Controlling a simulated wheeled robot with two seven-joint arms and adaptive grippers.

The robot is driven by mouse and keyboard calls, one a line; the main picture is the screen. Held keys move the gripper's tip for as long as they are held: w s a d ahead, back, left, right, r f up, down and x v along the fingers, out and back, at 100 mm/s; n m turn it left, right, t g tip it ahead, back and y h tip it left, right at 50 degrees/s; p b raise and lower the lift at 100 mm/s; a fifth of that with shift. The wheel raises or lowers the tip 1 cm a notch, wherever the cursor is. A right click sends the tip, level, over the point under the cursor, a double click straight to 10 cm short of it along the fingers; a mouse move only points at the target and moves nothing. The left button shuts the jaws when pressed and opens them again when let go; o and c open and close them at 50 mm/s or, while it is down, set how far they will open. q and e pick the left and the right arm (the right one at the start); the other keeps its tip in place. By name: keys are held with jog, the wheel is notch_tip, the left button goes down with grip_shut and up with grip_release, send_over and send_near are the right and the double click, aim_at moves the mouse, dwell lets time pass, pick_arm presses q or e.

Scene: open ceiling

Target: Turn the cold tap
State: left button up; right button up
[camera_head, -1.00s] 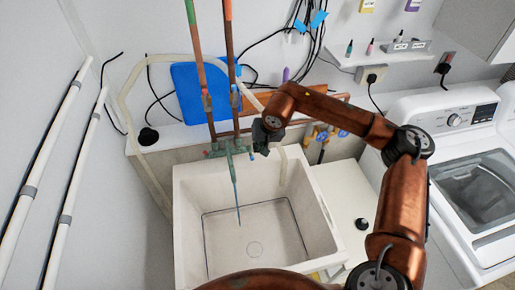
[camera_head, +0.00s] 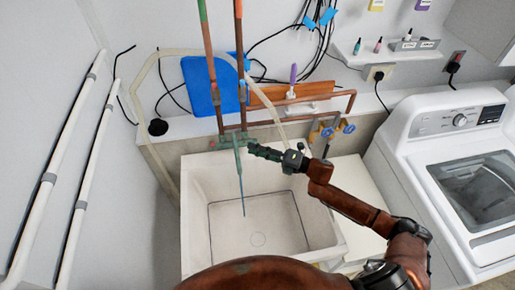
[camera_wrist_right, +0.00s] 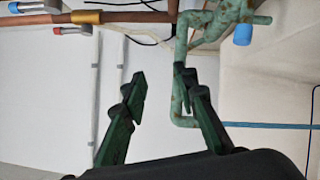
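The worn green tap (camera_head: 238,139) is fixed to two copper pipes above the white sink (camera_head: 190,215). A thin blue line, perhaps water, runs down from it into the basin. In the right wrist view the tap (camera_wrist_right: 181,45) is at the upper right, with a blue knob-like part (camera_wrist_right: 243,35). I cannot tell which part is the cold handle. My right gripper (camera_head: 254,149) reaches the tap's right side. In the wrist view my right gripper (camera_wrist_right: 160,75) is open and its right finger overlaps the green pipe; contact is unclear. My left gripper is out of view.
Blue-handled valves (camera_head: 336,131) stand right of the sink on copper piping. A pale hose (camera_head: 160,62) loops along the wall. A washing machine (camera_head: 425,125) stands at the right. The basin below the gripper looks empty.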

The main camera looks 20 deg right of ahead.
jog(key=d+f+m+t+h, duration=0.3)
jog(key=d+f+m+h, duration=0.1)
jog(key=d+f+m, duration=0.45)
jog(key=shift+m, duration=0.45)
jog(key=x, duration=0.8)
jog(key=shift+a, duration=0.35)
grip_shut()
